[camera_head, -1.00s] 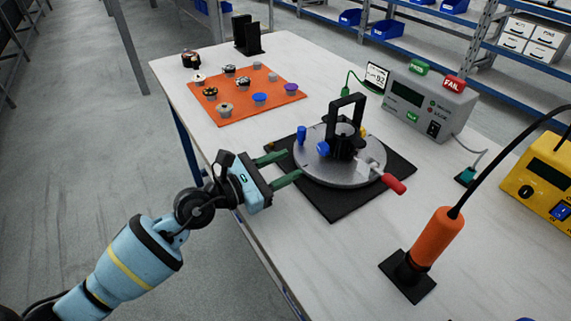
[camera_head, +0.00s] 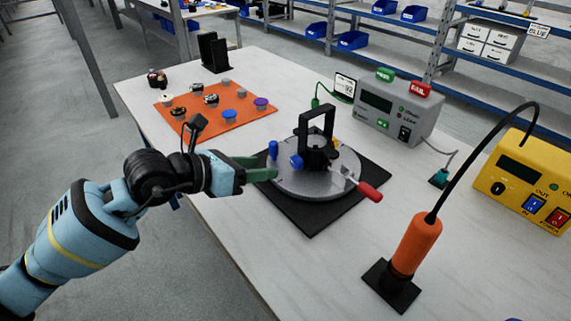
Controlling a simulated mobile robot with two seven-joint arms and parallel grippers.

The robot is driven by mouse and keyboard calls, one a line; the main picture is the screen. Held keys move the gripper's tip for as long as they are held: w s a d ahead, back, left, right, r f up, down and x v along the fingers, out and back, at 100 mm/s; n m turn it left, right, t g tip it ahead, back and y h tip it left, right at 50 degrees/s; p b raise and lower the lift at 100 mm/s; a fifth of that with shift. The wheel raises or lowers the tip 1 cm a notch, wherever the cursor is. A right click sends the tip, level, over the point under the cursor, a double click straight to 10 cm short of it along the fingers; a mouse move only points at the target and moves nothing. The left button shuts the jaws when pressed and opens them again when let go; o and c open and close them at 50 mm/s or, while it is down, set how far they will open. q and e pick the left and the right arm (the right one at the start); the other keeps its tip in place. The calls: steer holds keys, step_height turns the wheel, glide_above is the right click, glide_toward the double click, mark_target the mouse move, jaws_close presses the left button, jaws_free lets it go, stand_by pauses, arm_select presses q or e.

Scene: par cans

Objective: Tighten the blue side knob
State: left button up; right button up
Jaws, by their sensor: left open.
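A round grey turntable (camera_head: 326,188) with a black upright handle frame (camera_head: 316,121) stands on a black mat (camera_head: 311,223). A round blue knob (camera_head: 296,161) sits on the left side of the black centre piece. A taller blue post (camera_head: 273,149) stands at the disc's left rim. A red-handled lever (camera_head: 369,191) sticks out at the right. My left gripper (camera_head: 267,167) has green fingers that are open and empty, at the disc's left edge, pointing toward the blue knob and apart from it. Part of the far finger is hidden. My right gripper is not in view.
An orange mat (camera_head: 246,127) with several small knob-like parts lies at the back left. A grey tester (camera_head: 397,115) stands behind the turntable. An orange tool (camera_head: 416,243) stands upright at the front right, cabled near a yellow box (camera_head: 530,180).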

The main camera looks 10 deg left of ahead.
mark_target(294, 164)
arm_select(q)
steer(key=shift+w+d+f, duration=0.15)
steer(key=shift+w+d, duration=0.15)
steer(key=shift+d, duration=0.05)
steer(key=x, duration=0.6)
steer(key=shift+w+d+f+b, duration=0.2)
steer(key=shift+w+d+b, duration=0.05)
steer(key=shift+b, duration=0.05)
steer(key=c, duration=1)
